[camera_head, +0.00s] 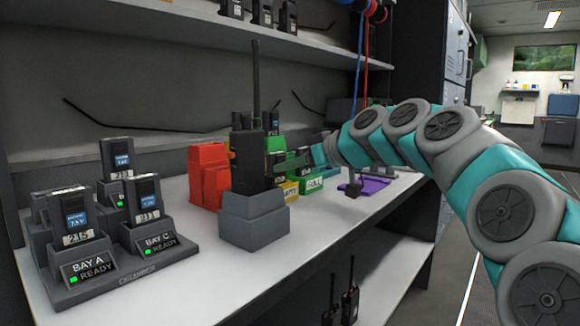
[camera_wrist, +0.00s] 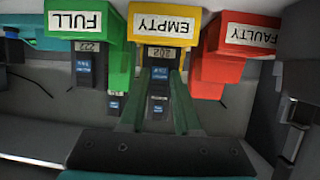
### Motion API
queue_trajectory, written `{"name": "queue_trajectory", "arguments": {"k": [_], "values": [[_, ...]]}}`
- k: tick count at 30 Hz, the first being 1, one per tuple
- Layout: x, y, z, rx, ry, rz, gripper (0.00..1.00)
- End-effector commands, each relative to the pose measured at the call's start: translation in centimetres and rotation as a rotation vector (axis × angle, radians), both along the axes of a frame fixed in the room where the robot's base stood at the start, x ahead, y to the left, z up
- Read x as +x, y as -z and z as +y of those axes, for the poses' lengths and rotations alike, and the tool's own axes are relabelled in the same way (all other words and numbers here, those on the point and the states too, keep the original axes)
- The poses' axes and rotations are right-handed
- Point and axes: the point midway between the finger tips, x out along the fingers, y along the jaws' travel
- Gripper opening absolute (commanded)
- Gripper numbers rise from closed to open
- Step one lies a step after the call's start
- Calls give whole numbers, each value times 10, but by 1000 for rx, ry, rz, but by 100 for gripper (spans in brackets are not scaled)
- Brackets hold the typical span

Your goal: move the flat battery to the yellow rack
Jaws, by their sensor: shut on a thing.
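The yellow rack, labelled EMPTY, shows in the wrist view (camera_wrist: 160,28) and, partly hidden behind the radio, in the head view (camera_head: 291,190). My gripper (camera_wrist: 161,73) is shut on a dark battery with a blue label and the tag 202 (camera_wrist: 160,60). This battery is at the yellow rack; I cannot tell whether it rests fully in it. Another dark battery (camera_wrist: 158,103) shows beyond, between my fingers. In the head view my gripper (camera_head: 283,163) reaches in behind the radio, and the held battery is mostly hidden.
The green FULL rack (camera_wrist: 90,22) and red FAULTY rack (camera_wrist: 235,42) flank the yellow one. A tall radio (camera_head: 250,150) stands in a grey holder (camera_head: 254,222) in front. A charger (camera_head: 120,280) with several batteries is at left. The counter front (camera_head: 210,275) is clear.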

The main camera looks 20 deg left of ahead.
Motion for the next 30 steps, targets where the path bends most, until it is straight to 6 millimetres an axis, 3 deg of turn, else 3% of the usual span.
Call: {"name": "queue_trajectory", "arguments": {"k": [7, 8, 16, 30], "values": [[0, 3, 0, 0, 0, 0, 0], [0, 2, 0, 0, 0, 0, 35], [0, 2, 0, 0, 0, 0, 65], [-4, -2, -10, 0, 1, 0, 66]]}}
